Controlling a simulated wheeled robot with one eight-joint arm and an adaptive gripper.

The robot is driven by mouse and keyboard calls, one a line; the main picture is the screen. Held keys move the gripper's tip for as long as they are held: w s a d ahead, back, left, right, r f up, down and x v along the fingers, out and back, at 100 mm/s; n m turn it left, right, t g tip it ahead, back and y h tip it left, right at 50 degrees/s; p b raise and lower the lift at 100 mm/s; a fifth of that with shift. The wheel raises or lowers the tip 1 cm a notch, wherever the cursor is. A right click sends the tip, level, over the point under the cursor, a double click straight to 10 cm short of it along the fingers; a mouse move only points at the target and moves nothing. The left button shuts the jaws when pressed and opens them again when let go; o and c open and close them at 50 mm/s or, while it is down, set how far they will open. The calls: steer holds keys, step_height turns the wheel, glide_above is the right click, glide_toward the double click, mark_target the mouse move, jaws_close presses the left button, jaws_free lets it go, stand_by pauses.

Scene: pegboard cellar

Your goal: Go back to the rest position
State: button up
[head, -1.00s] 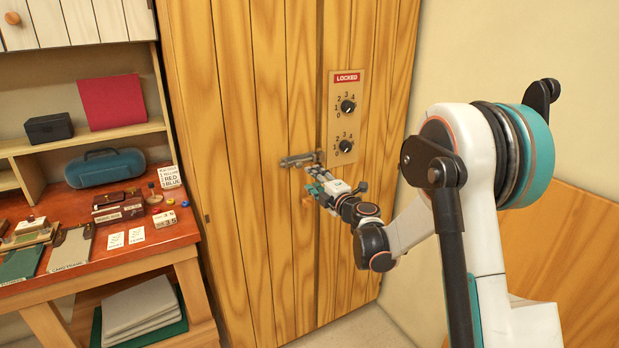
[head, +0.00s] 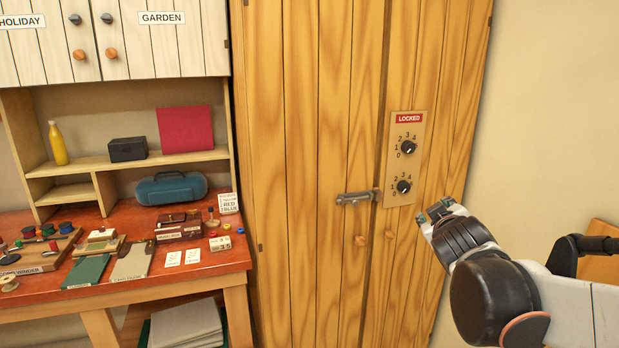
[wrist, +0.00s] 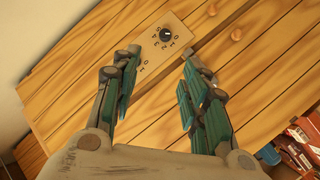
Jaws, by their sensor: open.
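My gripper (head: 440,212) is open and empty. It stands in front of the wooden cabinet, to the right of and a little below the dial panel in the head view. In the wrist view my gripper (wrist: 160,85) has its teal fingers spread, with nothing between them. The dial panel (head: 403,160) carries a red LOCKED sign (head: 409,118) and two black dials, the upper (head: 408,147) and the lower (head: 404,186). The wrist view shows one dial (wrist: 166,34) beyond the fingers. A metal latch (head: 357,197) lies across the cabinet doors (head: 320,120), which are closed.
A red-brown workbench (head: 215,262) stands at the left with small tools and cards on it. A blue case (head: 171,188) sits at its back, below a shelf (head: 160,157). A beige wall (head: 550,110) is at the right.

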steer(key=s+a+f+m+g+y, duration=0.1)
steer(key=s+f, duration=0.3)
steer(key=s, duration=0.4)
steer(key=s+a+f+m+g+y, duration=0.1)
steer(key=s+a+f+m+g, duration=0.1)
steer(key=s, duration=0.7)
steer(key=s+a+f+m+g+y, duration=0.1)
steer(key=s+a+f+g+y, duration=0.1)
steer(key=s+a+f+g, duration=0.2)
steer(key=s+a+f, duration=0.1)
steer(key=s+f, duration=0.2)
steer(key=s, duration=0.2)
steer(key=shift+s+m, duration=0.2)
steer(key=shift+m, duration=0.2)
steer(key=shift+f, duration=0.1)
